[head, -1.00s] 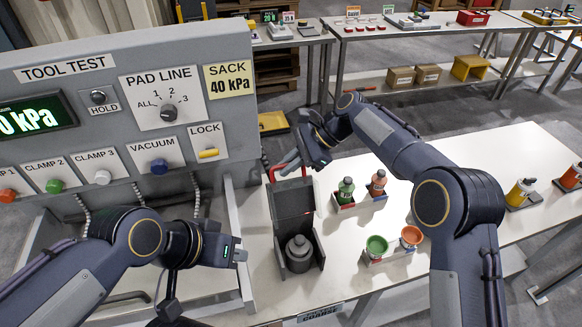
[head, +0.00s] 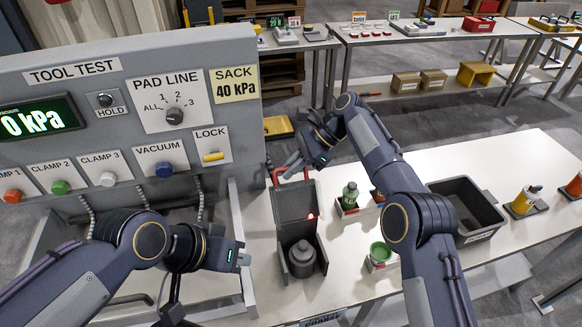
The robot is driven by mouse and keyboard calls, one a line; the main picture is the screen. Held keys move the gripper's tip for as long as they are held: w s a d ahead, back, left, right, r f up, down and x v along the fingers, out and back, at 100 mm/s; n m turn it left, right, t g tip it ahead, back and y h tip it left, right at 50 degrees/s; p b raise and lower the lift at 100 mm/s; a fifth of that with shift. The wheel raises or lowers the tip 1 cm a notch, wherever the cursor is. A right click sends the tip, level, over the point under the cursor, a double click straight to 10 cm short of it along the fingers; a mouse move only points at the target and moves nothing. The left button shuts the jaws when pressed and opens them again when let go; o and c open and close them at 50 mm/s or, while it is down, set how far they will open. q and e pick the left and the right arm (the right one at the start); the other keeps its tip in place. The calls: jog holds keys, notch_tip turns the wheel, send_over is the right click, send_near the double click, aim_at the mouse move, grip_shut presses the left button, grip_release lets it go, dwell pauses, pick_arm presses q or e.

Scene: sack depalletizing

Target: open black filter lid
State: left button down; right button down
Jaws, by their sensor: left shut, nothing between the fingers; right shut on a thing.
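The black filter box (head: 281,262) stands on the white table, with a grey canister (head: 302,258) inside it. Its black lid (head: 296,203) is raised, standing upright at the back of the box, with a red handle (head: 276,175) at its top. My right gripper (head: 296,165) is shut on the red handle; its fingertips partly cover the handle. My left gripper (head: 241,259) is shut and empty, left of the box and apart from it.
The tool test panel (head: 60,150) stands at the left. Right of the box are a green bottle (head: 350,193) and a green cup (head: 380,252). A black bin (head: 468,203) sits beyond my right arm, which hides part of the table.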

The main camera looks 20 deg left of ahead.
jog(key=c, duration=1.5)
grip_release()
jog(key=shift+f, duration=0.1)
jog(key=shift+s+d, duration=0.1)
